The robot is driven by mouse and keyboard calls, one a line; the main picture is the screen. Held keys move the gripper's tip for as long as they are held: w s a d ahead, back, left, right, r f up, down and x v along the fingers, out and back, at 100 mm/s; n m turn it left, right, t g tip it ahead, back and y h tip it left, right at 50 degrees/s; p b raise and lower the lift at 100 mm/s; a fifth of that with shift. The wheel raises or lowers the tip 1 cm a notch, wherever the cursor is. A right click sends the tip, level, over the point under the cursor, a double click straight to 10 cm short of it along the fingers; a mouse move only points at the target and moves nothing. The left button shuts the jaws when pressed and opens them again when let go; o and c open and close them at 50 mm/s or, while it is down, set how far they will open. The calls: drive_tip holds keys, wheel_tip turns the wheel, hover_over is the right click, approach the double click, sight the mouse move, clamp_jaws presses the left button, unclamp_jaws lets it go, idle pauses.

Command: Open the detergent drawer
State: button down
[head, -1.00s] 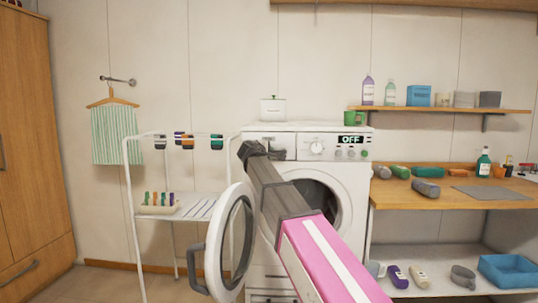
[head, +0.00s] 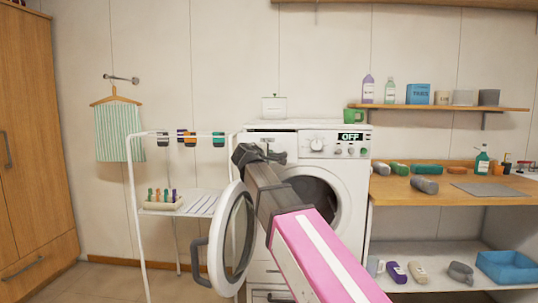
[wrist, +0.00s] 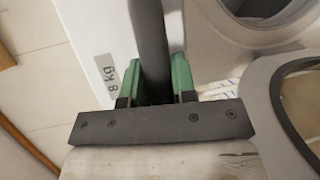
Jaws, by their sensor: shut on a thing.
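The washing machine (head: 345,165) stands in the middle of the head view, with the detergent drawer (head: 289,143) at its top left. A dark gap shows along the top of the drawer, so it stands partly out. My gripper (head: 272,153) is at the drawer front, which my arm partly covers. In the wrist view, the green fingertips of my gripper (wrist: 157,82) are shut on a dark grey bar, the drawer handle (wrist: 150,35). The white drawer front with an "8 kg" label (wrist: 109,80) shows to the left of the fingers.
The round washer door (head: 232,238) hangs open on the left, close to my arm. A white drying rack (head: 137,190) stands left of it. A wooden counter (head: 450,195) with bottles is on the right. A white box (head: 274,108) and green cup (head: 353,117) stand on the washer.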

drive_tip(key=s, duration=0.8)
drive_tip(key=shift+s, duration=0.3)
drive_tip(key=shift+a, duration=0.1)
drive_tip(key=c, duration=0.9)
unclamp_jaws()
drive_tip(key=v, duration=1)
drive_tip(key=shift+s+a+r, duration=0.15)
drive_tip(key=shift+s, duration=0.2)
